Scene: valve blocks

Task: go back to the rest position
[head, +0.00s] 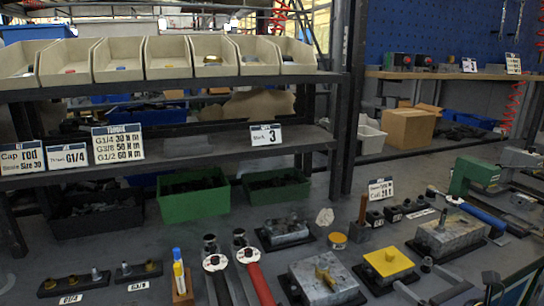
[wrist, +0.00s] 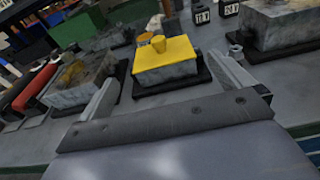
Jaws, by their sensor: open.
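My gripper (head: 428,283) is at the lower right of the head view, open, with nothing between its fingers. In the wrist view its two fingers (wrist: 168,86) point toward a yellow-topped valve block (wrist: 165,62), which sits on a black pad beyond them. That yellow-topped block (head: 388,262) also shows in the head view, just past my gripper. A grey valve block with a brass fitting (head: 308,276) stands to its left, and a larger grey block (head: 448,234) stands behind it to the right. The rest position itself has no mark in view.
Two torque wrenches (head: 257,277) lie at the front of the bench, left of the blocks. Fittings on black strips (head: 70,285) lie further left. Green bins (head: 194,198) stand under a shelf with beige bins (head: 117,59). A green clamp (head: 473,175) stands at the right.

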